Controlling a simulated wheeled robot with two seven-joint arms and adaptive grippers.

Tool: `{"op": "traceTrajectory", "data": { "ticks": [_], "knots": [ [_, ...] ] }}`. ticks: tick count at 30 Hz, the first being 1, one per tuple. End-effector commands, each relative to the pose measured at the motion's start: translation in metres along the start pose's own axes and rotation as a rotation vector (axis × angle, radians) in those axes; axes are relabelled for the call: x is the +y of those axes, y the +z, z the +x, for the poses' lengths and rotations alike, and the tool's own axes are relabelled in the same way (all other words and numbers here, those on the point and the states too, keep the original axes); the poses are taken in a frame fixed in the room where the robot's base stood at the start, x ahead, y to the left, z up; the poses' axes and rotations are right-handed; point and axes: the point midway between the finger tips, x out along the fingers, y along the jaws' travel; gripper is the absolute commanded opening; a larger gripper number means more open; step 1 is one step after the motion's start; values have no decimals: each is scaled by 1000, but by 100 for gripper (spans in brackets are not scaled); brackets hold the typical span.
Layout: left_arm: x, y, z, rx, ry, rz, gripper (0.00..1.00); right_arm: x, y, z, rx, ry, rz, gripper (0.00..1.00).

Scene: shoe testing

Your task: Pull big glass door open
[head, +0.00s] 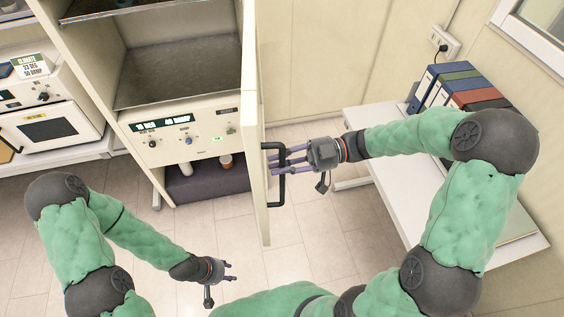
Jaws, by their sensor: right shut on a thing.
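The big door (251,130) of the tall cabinet stands swung out toward me and shows nearly edge-on, so its glass face cannot be made out. A black bar handle (283,188) is on its right side. My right gripper (279,162) reaches in from the right, its fingers shut on the handle. My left gripper (228,271) is low over the floor at the left, away from the door, with its fingers apart and nothing between them. The cabinet's chamber (180,70) is open to view, with a control panel (180,138) below it.
A white table (375,190) with several binders (462,88) stands at the right, under my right arm. A white oven-like device (45,115) sits on a bench at the left. The tiled floor in front of the cabinet is clear.

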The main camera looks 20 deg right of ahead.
Motion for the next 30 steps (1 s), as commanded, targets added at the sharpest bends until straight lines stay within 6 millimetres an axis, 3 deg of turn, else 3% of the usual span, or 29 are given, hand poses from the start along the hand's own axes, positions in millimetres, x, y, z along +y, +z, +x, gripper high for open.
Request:
{"op": "traceTrajectory", "data": {
  "ticks": [5, 6, 9, 22, 30],
  "knots": [
    [0, 0, 0, 0, 0, 0, 40, 0, 0, 0, -2, 1, -2, 0],
    [0, 0, 0, 0, 0, 0, 40, 0, 0, 0, -2, 1, -2, 26],
    [0, 0, 0, 0, 0, 0, 40, 0, 0, 0, -2, 1, -2, 49],
    [0, 0, 0, 0, 0, 0, 40, 1, 0, -8, -1, 3, -1, 49],
    [0, 0, 0, 0, 0, 0, 40, 1, 0, -55, -3, 6, 0, 49]
  ]
}}
